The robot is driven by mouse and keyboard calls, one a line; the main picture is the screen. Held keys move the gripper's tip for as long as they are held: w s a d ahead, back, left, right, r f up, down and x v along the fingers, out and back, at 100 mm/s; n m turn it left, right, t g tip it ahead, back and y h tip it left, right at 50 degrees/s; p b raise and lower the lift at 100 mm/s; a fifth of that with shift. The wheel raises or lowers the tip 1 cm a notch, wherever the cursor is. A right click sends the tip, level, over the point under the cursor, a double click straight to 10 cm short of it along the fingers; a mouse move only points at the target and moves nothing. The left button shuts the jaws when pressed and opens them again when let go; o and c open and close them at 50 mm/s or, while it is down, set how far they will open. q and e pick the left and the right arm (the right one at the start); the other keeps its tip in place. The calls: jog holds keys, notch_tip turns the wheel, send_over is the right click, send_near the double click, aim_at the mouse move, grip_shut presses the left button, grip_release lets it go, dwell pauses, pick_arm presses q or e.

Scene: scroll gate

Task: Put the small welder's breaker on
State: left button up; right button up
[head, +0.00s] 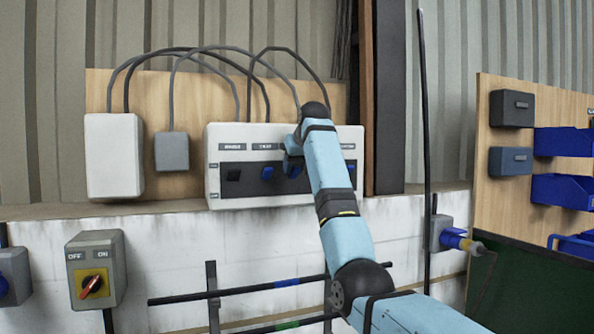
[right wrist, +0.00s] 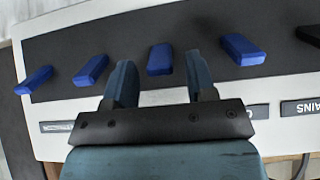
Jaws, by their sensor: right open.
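The breaker panel (head: 330,198) is a white box with a dark strip on a ledge in the head view. The strip has a black lever (head: 233,174) at the left and blue levers (head: 267,172) to its right. My right gripper (head: 292,163) is in front of the panel, partly hidden by my arm. The right wrist view shows the panel upside down. There the open right gripper (right wrist: 160,66) has one finger on each side of a blue lever (right wrist: 160,58); I cannot tell whether they touch it. The labels are mostly hidden or unreadable, so the small welder's breaker cannot be singled out.
Neighbouring blue levers (right wrist: 243,50) stand close outside the fingers. A white box (head: 114,155) and a grey box (head: 171,151) hang left of the panel, with cables above. A rotary OFF/ON switch (head: 94,283) is lower left. Blue bins (head: 562,142) hang at the right.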

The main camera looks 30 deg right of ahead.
jog(key=b+v, duration=0.3)
jog(key=v, duration=0.9)
jog(key=shift+s+r, duration=0.25)
jog(key=shift+r, duration=0.1)
jog(key=shift+a, duration=0.1)
